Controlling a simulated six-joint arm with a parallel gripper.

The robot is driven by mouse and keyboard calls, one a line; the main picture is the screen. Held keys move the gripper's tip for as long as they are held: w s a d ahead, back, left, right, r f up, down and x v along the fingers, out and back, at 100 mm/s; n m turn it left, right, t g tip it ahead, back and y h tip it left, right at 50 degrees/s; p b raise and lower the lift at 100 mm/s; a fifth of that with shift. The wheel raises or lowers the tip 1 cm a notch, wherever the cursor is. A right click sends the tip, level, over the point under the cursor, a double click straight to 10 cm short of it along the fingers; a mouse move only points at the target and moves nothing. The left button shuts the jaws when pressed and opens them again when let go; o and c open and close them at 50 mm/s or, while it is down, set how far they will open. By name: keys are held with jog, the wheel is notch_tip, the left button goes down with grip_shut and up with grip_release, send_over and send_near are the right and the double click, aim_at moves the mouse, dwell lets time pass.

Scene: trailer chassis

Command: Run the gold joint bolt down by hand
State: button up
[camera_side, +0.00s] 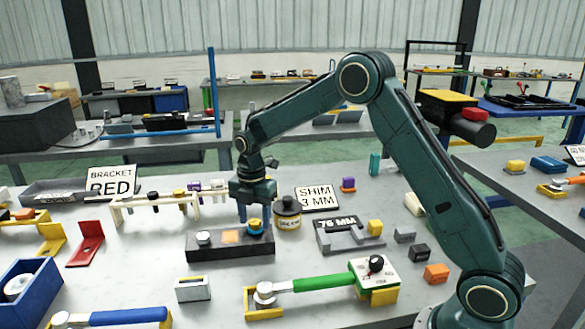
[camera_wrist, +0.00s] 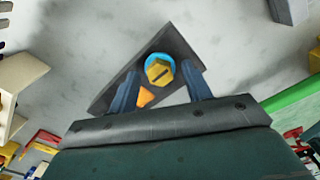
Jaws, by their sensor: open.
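The gold joint bolt (camera_wrist: 159,70) has a hex head with a dark slot across it. It sits in a blue ring (camera_wrist: 151,59) at one end of a dark block (camera_wrist: 178,43). In the side view the bolt (camera_side: 255,223) stands at the right end of the dark block (camera_side: 225,254). My gripper (camera_wrist: 160,70) is open, with one finger on each side of the bolt head. In the side view my gripper (camera_side: 256,212) points down over that end. I cannot tell whether the fingers touch the bolt.
On the block are an orange patch (camera_side: 231,237) and a silver knob (camera_side: 204,238). A dark and yellow jar (camera_side: 287,213) stands close right of my gripper. A cream rack (camera_side: 127,208) is at left. A green-handled wrench (camera_side: 320,284) lies in front.

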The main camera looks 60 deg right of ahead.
jog(key=c, duration=1)
